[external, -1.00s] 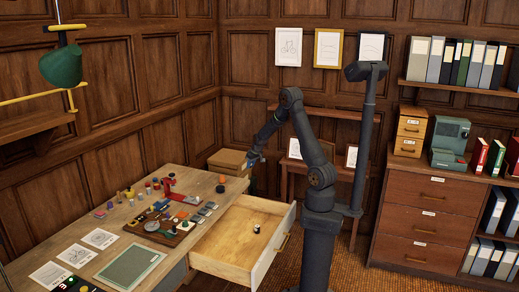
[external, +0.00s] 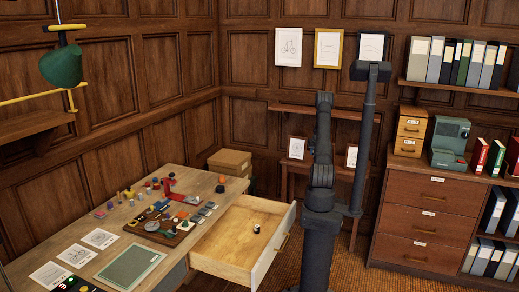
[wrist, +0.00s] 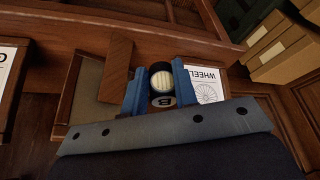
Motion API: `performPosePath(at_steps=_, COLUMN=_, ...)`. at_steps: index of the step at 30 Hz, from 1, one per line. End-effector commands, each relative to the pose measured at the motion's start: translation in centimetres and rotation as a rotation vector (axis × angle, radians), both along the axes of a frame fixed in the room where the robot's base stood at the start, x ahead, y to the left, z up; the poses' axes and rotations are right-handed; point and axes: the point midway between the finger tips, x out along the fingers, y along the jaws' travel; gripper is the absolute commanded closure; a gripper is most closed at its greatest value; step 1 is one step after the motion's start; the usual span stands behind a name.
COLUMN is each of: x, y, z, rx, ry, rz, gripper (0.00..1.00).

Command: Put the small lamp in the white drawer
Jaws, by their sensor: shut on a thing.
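The white drawer (external: 272,264) stands pulled out of the desk, with a pale wooden inside. A small black and white thing (external: 257,229) lies in it. In the wrist view my gripper (wrist: 155,92), with blue fingers, is shut on a small cylinder with a cream, ribbed middle and dark ends (wrist: 161,79); a "B" mark shows at its near end. I cannot tell if this is the small lamp. In the external view my arm points at the back wall, right of the drawer and away from it; the gripper is hidden behind the arm.
The desk (external: 200,178) left of the drawer carries several small items and a green mat (external: 130,266). A side table (external: 290,170) with framed pictures (external: 297,147) stands behind my arm. A brown cabinet (external: 430,200) is at right. The space above the drawer is clear.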

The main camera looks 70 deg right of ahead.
Motion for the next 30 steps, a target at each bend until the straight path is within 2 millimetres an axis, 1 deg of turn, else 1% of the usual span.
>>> performPosePath(at_steps=1, x=-2.8, y=-1.2, z=0.0, rx=-0.002, ry=-0.001, rz=-0.041, gripper=1.0)
performPosePath(at_steps=6, x=-11.0, y=-3.7, z=0.1, rx=-0.001, ry=-0.001, rz=-0.152, gripper=1.0)
performPosePath(at_steps=9, x=-14.8, y=-4.6, z=0.2, rx=-0.002, ry=0.0, rz=-0.203, gripper=1.0)
performPosePath(at_steps=12, x=-17.6, y=-5.0, z=0.2, rx=-0.001, ry=0.0, rz=-0.237, gripper=1.0)
performPosePath(at_steps=15, x=-19.3, y=-5.2, z=0.2, rx=-0.001, ry=0.0, rz=-0.259, gripper=1.0)
performPosePath(at_steps=18, x=-20.1, y=-5.3, z=0.2, rx=-0.001, ry=0.0, rz=-0.269, gripper=1.0)
performPosePath(at_steps=27, x=-20.1, y=-5.4, z=0.2, rx=-0.001, ry=0.0, rz=-0.269, gripper=1.0)
performPosePath(at_steps=30, x=-19.9, y=-6.0, z=0.2, rx=-0.002, ry=0.0, rz=-0.269, gripper=1.0)
